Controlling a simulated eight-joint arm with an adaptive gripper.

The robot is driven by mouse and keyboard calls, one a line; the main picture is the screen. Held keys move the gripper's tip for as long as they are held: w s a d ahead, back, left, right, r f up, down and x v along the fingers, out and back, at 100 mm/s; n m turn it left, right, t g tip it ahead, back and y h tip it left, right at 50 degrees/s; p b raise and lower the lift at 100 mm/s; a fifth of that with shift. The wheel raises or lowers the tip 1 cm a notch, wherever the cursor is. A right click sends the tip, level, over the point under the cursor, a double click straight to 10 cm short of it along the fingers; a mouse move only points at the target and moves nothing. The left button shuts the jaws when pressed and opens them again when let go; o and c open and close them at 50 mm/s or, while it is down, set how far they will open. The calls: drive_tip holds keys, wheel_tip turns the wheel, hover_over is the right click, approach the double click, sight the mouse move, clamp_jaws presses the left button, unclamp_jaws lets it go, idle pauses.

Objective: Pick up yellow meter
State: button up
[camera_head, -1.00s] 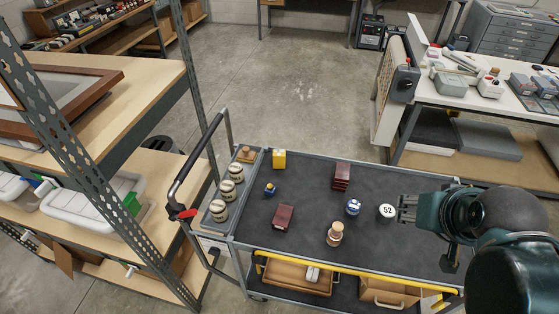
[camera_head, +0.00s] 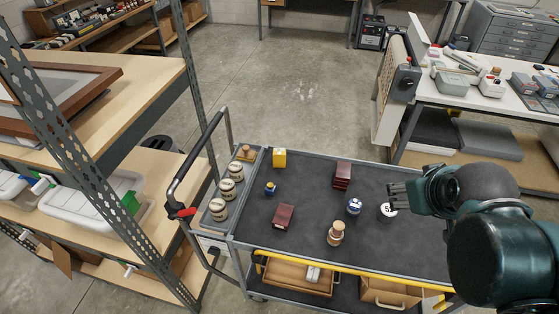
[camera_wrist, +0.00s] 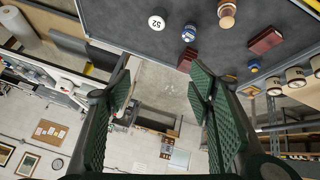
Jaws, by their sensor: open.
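The yellow meter (camera_head: 279,158) is a small yellow block standing at the back left of the dark cart top in the head view.
On the cart top (camera_head: 310,215) are a white round piece marked 52 (camera_head: 388,211), a blue-white piece (camera_head: 354,206), a wooden figure (camera_head: 336,233), a dark red box (camera_head: 284,217), a dark red stack (camera_head: 342,175) and a blue-yellow piece (camera_head: 270,188). A shelf rack (camera_head: 110,180) stands left.

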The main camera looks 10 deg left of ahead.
drive_tip(key=w+a+f+n+t+b, duration=0.25)
drive_tip(key=w+a+f+n, duration=0.25)
drive_tip(key=w+a+n, duration=0.55)
drive_tip(key=w+a+f+n+t+b, duration=0.1)
drive_tip(key=w+a+f+n+b, duration=0.55)
drive_tip(key=w, duration=0.65)
drive_tip(key=n+t+y+b, duration=0.3)
drive_tip(key=n, duration=1.4)
approach(280, 152)
drive_tip(key=w, duration=0.3)
drive_tip(key=shift+s+a+f, duration=0.1)
drive_tip(key=shift+s+f, duration=0.1)
drive_tip(key=shift+f, duration=0.05)
drive_tip(key=shift+x, duration=1.35)
drive_tip(key=shift+f, duration=0.1)
